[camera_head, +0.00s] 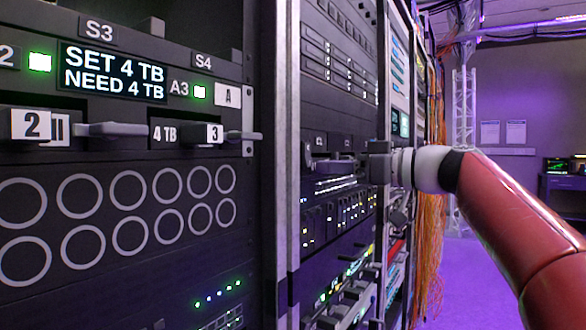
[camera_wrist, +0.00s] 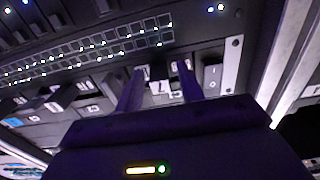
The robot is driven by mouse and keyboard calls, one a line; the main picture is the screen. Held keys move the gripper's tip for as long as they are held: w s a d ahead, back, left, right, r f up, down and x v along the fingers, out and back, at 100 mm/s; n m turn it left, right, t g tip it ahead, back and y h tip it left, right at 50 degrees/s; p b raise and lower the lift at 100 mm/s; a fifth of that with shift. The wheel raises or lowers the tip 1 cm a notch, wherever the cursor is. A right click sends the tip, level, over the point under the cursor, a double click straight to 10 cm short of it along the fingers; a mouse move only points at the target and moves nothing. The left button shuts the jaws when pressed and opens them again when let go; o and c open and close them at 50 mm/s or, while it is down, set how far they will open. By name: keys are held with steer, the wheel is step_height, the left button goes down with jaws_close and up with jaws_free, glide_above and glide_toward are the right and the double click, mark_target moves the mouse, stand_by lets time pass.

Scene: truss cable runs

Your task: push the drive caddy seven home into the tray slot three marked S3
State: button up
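A caddy front with a small label that looks like a 7 (camera_wrist: 160,87) shows between my fingertips in the wrist view. My gripper (camera_wrist: 158,80) has its two fingers apart, one on each side of that label. I cannot tell whether they touch the caddy. In the head view my gripper (camera_head: 335,165) is at a rack right of the near one, and its tips are hard to make out. The S3 mark (camera_head: 98,32) is on the near rack at upper left. The slot belonging to it is not clear.
Below the S3 mark, a display (camera_head: 115,72) reads SET 4 TB, NEED 4 TB. Caddies labelled 2 (camera_head: 32,125) and 3 (camera_head: 214,133) have protruding handles. A vertical metal post (camera_head: 287,130) stands between the racks. Orange cables (camera_head: 432,215) hang behind my arm. Open floor lies at right.

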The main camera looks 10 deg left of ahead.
jaws_close()
steer(key=shift+s+d, duration=0.15)
steer(key=shift+d, duration=0.25)
steer(key=shift+s+d+r+b, duration=0.2)
steer(key=shift+d+b, duration=0.15)
steer(key=shift+d, duration=0.2)
stand_by(0.3)
steer(key=b+v, duration=0.2)
steer(key=v, duration=0.8)
steer(key=shift+b, duration=0.4)
steer(key=shift+d, duration=0.1)
